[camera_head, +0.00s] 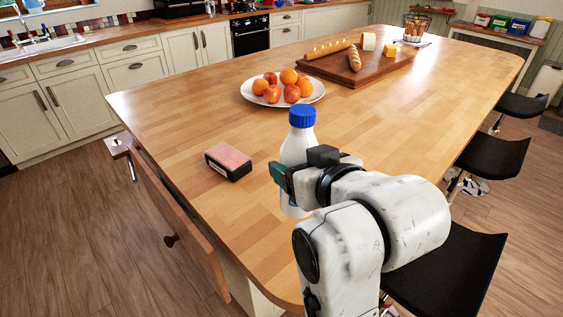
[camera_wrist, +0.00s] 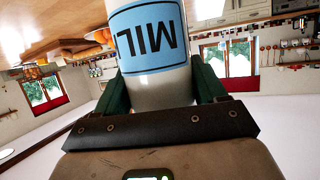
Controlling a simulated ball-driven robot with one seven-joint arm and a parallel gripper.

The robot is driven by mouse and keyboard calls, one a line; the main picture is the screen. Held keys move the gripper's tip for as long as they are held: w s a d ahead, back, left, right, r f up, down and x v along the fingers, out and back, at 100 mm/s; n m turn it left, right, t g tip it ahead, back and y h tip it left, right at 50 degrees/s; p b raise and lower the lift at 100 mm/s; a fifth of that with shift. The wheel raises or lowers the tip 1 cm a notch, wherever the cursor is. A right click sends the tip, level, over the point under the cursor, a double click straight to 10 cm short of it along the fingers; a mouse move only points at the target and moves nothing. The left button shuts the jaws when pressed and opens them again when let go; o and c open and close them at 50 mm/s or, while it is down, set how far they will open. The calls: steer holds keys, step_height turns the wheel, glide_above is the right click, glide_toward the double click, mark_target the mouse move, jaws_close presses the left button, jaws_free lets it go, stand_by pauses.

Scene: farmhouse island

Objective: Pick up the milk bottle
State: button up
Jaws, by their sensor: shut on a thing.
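The milk bottle (camera_head: 300,140) is white with a blue cap and stands upright at the near part of the wooden island in the head view. In the wrist view the bottle (camera_wrist: 155,50) shows a light blue label with upside-down lettering. My gripper (camera_head: 282,178) has a green finger at the bottle's side in the head view. In the wrist view my gripper (camera_wrist: 160,90) has its two green fingers against both sides of the bottle, shut on it. My arm hides part of the bottle's lower body, and I cannot tell whether its base touches the island top.
A pink-topped black box (camera_head: 228,160) lies left of the bottle on the island (camera_head: 160,110). A white plate (camera_head: 318,92) of fruit stands behind. A cutting board (camera_head: 375,72) holds bread and cheese. An open drawer (camera_head: 175,205) juts at the left; black stools (camera_head: 495,155) stand right.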

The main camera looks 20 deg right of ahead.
steer(key=p+v, duration=0.3)
steer(key=p, duration=0.2)
steer(key=shift+d+r+p, duration=0.1)
steer(key=shift+r+p, duration=0.1)
steer(key=shift+p, duration=0.2)
steer(key=shift+s, duration=0.15)
